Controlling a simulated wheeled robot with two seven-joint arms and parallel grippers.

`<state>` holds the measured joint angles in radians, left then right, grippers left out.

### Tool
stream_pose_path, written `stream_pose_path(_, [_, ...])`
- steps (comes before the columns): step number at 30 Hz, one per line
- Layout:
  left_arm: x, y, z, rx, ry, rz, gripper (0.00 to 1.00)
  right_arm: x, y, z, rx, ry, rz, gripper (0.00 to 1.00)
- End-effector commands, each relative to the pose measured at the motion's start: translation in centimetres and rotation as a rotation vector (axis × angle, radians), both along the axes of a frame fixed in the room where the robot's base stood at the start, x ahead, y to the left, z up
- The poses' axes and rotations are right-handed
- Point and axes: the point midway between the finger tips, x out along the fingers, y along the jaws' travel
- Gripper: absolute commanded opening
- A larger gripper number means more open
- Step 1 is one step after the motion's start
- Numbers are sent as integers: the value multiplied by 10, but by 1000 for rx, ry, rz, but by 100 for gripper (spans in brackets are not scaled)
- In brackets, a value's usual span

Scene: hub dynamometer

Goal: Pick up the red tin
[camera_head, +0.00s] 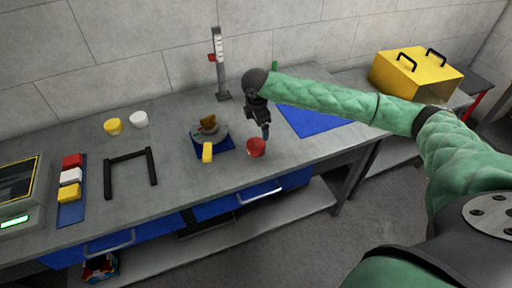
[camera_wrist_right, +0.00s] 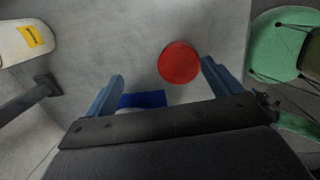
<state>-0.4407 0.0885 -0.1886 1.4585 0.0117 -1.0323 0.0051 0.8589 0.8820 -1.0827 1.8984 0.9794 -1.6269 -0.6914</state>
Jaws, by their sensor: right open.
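In the right wrist view the red tin (camera_wrist_right: 179,62) shows as a round red top, closer to the right finger and ahead of the fingertips. My right gripper (camera_head: 266,133) is directly above and slightly behind the tin, pointing down. In the right wrist view my right gripper (camera_wrist_right: 162,80) is open, with its two blue fingers apart and nothing between them. My left gripper is in neither view.
A height gauge (camera_head: 219,65) stands behind. A black frame (camera_head: 131,174), yellow cup (camera_head: 113,126) and white cup (camera_head: 139,118) are further left. A blue sheet (camera_head: 312,121) lies right.

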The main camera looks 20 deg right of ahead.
Motion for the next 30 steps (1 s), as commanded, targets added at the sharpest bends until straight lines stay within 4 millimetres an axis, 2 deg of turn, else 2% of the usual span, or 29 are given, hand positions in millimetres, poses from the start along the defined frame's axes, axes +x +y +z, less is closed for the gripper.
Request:
stream_pose_path(4, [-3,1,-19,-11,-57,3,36,-7,4,-8,49,91,139,91])
stream_pose_path(9, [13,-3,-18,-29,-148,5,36,-14,12,-9,84,135,311,91])
stream_pose_path(13, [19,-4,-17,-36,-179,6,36,-13,12,-9,80,136,404,91])
stream_pose_path(17, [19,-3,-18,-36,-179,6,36,-13,12,-11,77,138,445,91])
stream_pose_path(30, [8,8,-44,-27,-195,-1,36,-15,14,-41,77,138,447,91])
